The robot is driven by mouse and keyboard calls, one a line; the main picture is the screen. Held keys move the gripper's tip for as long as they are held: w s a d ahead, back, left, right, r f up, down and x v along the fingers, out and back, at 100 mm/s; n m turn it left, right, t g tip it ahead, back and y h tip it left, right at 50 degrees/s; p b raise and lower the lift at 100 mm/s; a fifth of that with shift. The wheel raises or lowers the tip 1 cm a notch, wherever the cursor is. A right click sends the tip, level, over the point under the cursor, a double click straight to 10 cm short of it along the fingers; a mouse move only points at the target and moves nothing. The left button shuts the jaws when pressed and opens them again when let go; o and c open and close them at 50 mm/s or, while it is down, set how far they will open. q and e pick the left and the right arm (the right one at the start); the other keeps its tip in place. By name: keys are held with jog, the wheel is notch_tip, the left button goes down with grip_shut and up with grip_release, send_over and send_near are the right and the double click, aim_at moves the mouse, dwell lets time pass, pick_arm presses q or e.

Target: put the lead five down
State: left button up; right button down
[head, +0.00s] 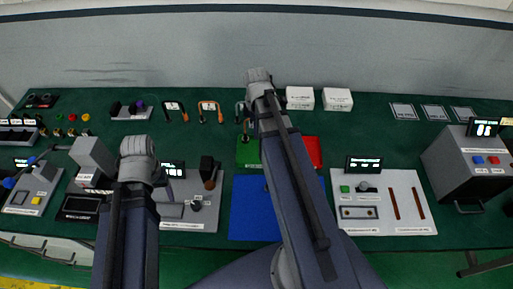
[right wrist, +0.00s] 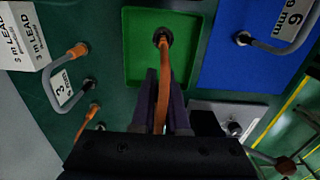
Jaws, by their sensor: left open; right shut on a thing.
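My right gripper (right wrist: 164,82) is shut on a lead (right wrist: 163,98) in the right wrist view. The lead's orange part runs between the dark fingers, and its dark round end lies over the green tray (right wrist: 135,65). I cannot tell whether that end touches the tray. No number shows on this lead. In the head view the green tray (head: 247,155) is partly behind my right arm, and the right fingertips are hard to make out. My left gripper (head: 138,158) is open over the left part of the bench, apart from the leads.
A lead with a "3" tag (right wrist: 63,90) lies left of the green tray in the wrist view. Another tagged lead (right wrist: 272,42) is on the blue mat (right wrist: 225,70). White boxes (head: 300,98) stand behind the red tray (head: 313,150). Instrument panels flank the mat.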

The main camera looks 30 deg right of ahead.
pick_arm(q)
notch_tip(320, 180, down, 3)
jog(key=shift+f+b, duration=0.15)
jog(key=shift+b, duration=0.9)
pick_arm(e)
notch_tip(320, 180, down, 3)
jog(key=shift+f, duration=0.2)
pick_arm(q)
notch_tip(320, 180, down, 4)
jog(key=b, duration=0.3)
jog(key=shift+b, duration=0.35)
pick_arm(e)
notch_tip(320, 180, down, 4)
jog(key=shift+r, duration=0.15)
jog(key=c, duration=0.9)
grip_release()
notch_tip(320, 180, up, 12)
jog(key=p, duration=1.2)
jog(key=shift+r, duration=0.1)
pick_arm(q)
notch_tip(320, 180, up, 12)
jog(key=shift+r, duration=0.2)
